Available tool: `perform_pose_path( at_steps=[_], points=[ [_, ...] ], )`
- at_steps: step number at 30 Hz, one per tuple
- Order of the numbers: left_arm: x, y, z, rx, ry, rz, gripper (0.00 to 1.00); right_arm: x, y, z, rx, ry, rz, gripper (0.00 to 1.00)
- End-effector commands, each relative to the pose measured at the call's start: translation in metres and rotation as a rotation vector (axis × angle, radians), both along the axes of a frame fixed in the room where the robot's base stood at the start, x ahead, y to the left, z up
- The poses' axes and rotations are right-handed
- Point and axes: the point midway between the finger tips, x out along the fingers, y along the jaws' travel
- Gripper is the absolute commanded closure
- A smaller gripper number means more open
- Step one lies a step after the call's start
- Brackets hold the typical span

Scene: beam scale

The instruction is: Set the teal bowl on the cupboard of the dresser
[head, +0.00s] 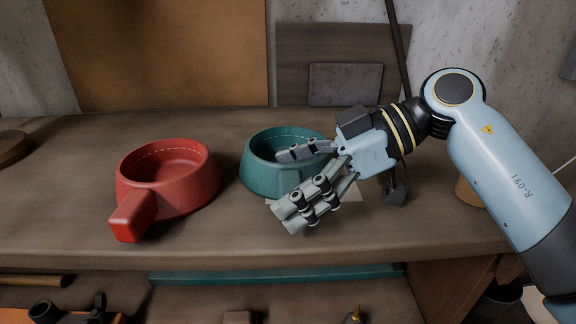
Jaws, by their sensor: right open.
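The teal bowl (261,174) stands upright on the wooden top, near the middle of the head view. My right gripper (287,184) is open at the bowl's right side. One finger crosses over the bowl's rim and the other fingers are in front of its near right side, so part of the bowl is hidden. I cannot tell whether the fingers touch it. The bowl looks empty where I can see inside. My left gripper is not in the view. I cannot make out which part is the dresser's cupboard.
A red bowl with a thick handle (170,185) stands left of the teal bowl. A brown round item (13,146) is at the far left edge. Boards (160,55) lean at the back wall. A lower shelf (205,301) holds small items. The wooden top is clear between the bowls.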

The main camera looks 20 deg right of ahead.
Motion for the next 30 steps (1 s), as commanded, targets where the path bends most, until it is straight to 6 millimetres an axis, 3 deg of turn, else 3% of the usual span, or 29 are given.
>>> perform_pose_path(
  at_steps=[3,22,30],
  points=[
    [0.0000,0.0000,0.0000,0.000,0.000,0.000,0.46,0.0000,-0.0003,0.0001,0.000,0.000,0.000,0.00],
    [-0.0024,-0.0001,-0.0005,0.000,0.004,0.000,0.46,-0.0006,-0.0009,-0.0017,-0.002,0.005,-0.001,0.82],
    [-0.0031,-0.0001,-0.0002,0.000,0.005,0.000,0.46,-0.0004,-0.0012,0.0012,-0.003,0.005,-0.001,0.84]
  ],
)
